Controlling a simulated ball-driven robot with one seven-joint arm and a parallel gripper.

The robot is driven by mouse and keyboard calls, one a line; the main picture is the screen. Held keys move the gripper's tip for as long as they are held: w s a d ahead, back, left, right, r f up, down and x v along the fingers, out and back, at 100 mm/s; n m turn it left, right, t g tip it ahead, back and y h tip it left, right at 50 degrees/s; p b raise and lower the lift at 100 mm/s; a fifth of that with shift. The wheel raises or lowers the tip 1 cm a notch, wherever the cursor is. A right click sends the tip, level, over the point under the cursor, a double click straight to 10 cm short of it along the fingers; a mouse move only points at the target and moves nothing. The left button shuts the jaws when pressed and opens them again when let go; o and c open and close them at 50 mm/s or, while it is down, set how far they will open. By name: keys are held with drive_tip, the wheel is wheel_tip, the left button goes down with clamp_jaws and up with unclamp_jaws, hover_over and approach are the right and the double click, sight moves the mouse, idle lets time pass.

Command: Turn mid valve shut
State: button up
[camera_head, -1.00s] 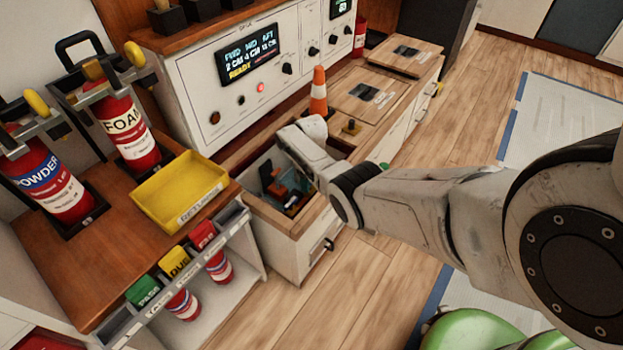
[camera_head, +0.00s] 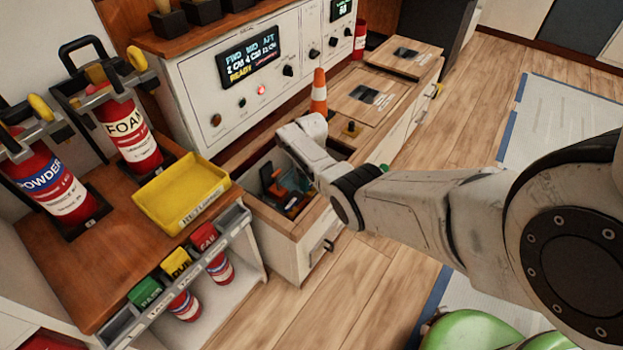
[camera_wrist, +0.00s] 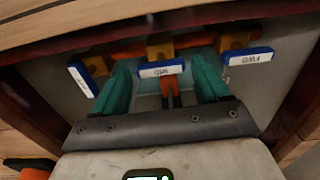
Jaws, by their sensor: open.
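The mid valve shows in the wrist view as a white label marked MID with a blue edge (camera_wrist: 162,69), a yellow-brown block and an orange handle (camera_wrist: 170,92) below it. My gripper (camera_wrist: 163,78) is open. Its two teal fingers stand apart on either side of the mid valve's handle; I cannot tell whether they touch it. In the head view my gripper (camera_head: 288,185) is down in the open drawer (camera_head: 292,226), partly hidden by my arm.
The FWD label (camera_wrist: 248,56) is at the right and another blue-edged label (camera_wrist: 82,78) at the left, close to my fingers. Drawer walls surround them. An orange cone (camera_head: 318,95), yellow tray (camera_head: 182,192) and control panel (camera_head: 245,80) stand nearby.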

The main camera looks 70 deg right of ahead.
wheel_tip(320, 180, up, 9)
drive_tip(key=p, duration=0.4)
drive_tip(key=shift+r, duration=0.2)
idle(0.3)
